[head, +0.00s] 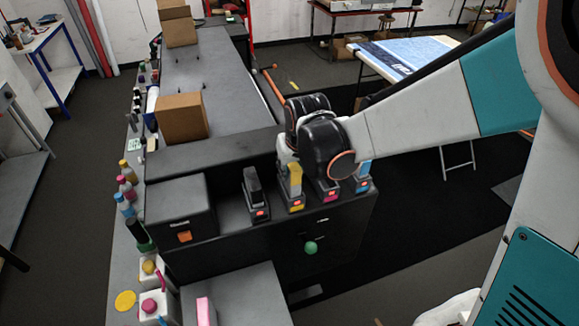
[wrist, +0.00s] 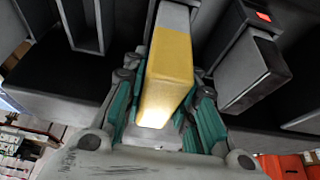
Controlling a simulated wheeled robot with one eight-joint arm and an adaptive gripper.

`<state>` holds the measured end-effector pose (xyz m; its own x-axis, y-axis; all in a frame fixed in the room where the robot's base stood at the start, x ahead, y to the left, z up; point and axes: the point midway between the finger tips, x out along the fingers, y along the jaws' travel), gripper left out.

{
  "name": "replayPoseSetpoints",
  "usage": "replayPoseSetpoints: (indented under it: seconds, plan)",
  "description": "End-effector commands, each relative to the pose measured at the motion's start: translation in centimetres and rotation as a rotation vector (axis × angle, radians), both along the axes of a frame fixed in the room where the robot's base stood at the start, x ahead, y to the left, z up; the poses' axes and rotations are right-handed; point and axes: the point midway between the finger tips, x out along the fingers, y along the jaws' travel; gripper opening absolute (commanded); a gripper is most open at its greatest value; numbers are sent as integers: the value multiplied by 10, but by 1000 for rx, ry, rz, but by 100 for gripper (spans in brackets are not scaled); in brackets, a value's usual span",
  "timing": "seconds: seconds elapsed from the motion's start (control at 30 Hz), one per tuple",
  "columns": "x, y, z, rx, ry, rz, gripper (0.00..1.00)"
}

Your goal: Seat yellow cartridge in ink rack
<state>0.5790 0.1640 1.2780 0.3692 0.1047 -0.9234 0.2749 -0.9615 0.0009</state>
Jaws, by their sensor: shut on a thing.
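The yellow cartridge (head: 294,181) stands roughly upright at the ink rack (head: 274,206), between a black cartridge (head: 254,190) and a magenta one (head: 326,188). My gripper (head: 289,160) comes from above and is shut on its upper part; my wrist hides some of it. In the wrist view, the yellow cartridge (wrist: 168,75) lies between the teal finger pads of my gripper (wrist: 168,88). Its far end runs out of the top of the picture, so I cannot tell how deep it sits in its slot.
A cyan cartridge (head: 362,178) stands at the rack's right end. A dark box-shaped unit (head: 180,212) stands left of the rack. In the wrist view, a dark cartridge (wrist: 255,75) is close to my gripper's right. A cardboard box (head: 181,117) sits on the machine behind.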

Motion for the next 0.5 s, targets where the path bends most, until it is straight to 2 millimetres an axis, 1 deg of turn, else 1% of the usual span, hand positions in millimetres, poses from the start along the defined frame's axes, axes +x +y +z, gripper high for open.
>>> replayPoseSetpoints:
  seconds: [0.03, 0.1, 0.2, 0.5]
  plan:
    - [-2, 0, -12, 0, 0, 1, 0]
    - [-4, 1, -23, 0, 0, 1, 0]
    - [-6, 1, -33, -1, 0, 2, 0]
    - [-7, 1, -33, 0, 0, 1, 0]
